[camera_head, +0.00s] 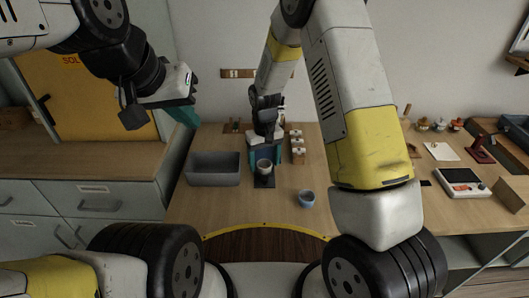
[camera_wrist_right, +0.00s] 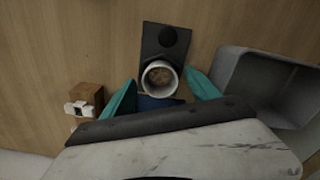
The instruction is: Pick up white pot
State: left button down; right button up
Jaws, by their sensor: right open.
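The white pot (camera_head: 264,169) is small and round and stands on a dark rectangular stand (camera_head: 264,183) on the wooden table. In the right wrist view the white pot (camera_wrist_right: 145,80) shows from above, with brown contents. My right gripper (camera_head: 265,160) has its teal fingers apart, one on each side of the pot. In the right wrist view the open fingers (camera_wrist_right: 160,84) flank the pot with gaps visible. My left gripper (camera_head: 182,108) is raised at the upper left, away from the table; its finger opening is not clear.
A grey open bin (camera_head: 213,180) stands left of the pot. A blue cup (camera_head: 307,199) sits to the right, nearer the front. Small wood-and-white items (camera_head: 298,147) stand in a row behind right. The table front between bin and cup is clear.

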jog(key=shift+c, duration=0.2)
jog(key=c, duration=1.3)
jog(key=shift+c, duration=0.2)
